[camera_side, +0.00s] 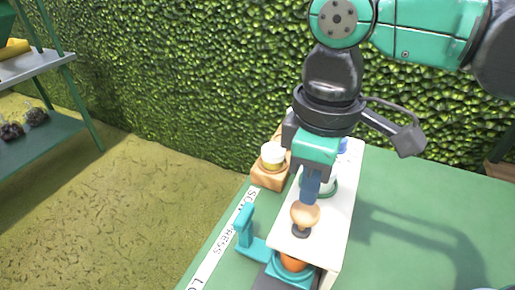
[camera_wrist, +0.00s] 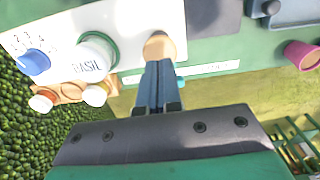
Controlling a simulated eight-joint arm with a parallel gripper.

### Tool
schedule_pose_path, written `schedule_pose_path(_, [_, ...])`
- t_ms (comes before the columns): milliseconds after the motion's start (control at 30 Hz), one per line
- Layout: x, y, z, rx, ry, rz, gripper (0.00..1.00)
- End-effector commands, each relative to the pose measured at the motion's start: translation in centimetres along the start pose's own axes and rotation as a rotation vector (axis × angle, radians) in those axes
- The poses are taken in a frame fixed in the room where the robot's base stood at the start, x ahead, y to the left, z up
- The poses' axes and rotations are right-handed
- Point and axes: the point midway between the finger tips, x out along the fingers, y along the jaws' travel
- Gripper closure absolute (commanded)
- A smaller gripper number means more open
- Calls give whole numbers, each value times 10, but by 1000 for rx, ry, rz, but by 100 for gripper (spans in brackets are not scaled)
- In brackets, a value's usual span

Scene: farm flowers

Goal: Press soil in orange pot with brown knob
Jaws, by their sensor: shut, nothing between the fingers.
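The brown knob (camera_side: 305,214) is a rounded, tan wooden piece on a dark stem, at the front end of the white panel. The orange pot (camera_side: 293,262) sits below it in a teal holder (camera_side: 292,276), mostly hidden by the holder and the panel. My gripper (camera_side: 310,200) is shut and empty, its blue fingers pointing down with the tips at the top of the knob. In the wrist view my fingertips (camera_wrist: 158,64) overlap the edge of the knob (camera_wrist: 160,45); I cannot tell whether they touch. The soil is hidden.
The white panel (camera_side: 340,215) also carries a white round piece marked BASIL (camera_wrist: 95,58) and a blue dial (camera_wrist: 33,62). A wooden block (camera_side: 268,178) with small jars stands at the left. A teal handle (camera_side: 244,225) rises beside the holder. The green table is clear at right.

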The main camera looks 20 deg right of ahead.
Motion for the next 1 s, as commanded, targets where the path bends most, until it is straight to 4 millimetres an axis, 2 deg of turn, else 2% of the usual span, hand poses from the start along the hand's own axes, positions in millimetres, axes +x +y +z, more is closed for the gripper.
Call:
schedule_pose_path(267, [1, 0, 0, 0, 0, 0, 100])
schedule_pose_path(1000, [26, 0, 0, 0, 0, 0, 100])
